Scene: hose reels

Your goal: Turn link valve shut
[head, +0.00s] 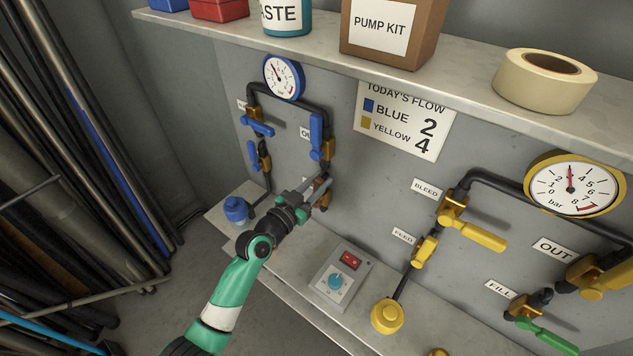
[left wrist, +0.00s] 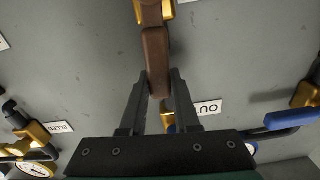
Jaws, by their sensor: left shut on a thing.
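A valve lever with a brown handle (left wrist: 155,55) runs between the two fingers of my left gripper (left wrist: 158,85) in the left wrist view. The fingers are shut on it near its end. A brass valve part (left wrist: 168,10) shows at the top edge of that view. In the head view my left gripper (head: 311,190) reaches the wall panel below the upright blue lever (head: 316,135) and covers most of the brown-handled valve. No link label is readable. My right gripper is in neither view.
A blue-rimmed gauge (head: 284,77) and blue valves sit above left. Yellow valves (head: 475,235) and a yellow-rimmed gauge (head: 573,185) are to the right. A switch box (head: 341,277) stands on the lower ledge. A shelf (head: 440,80) with tape and boxes overhangs the panel.

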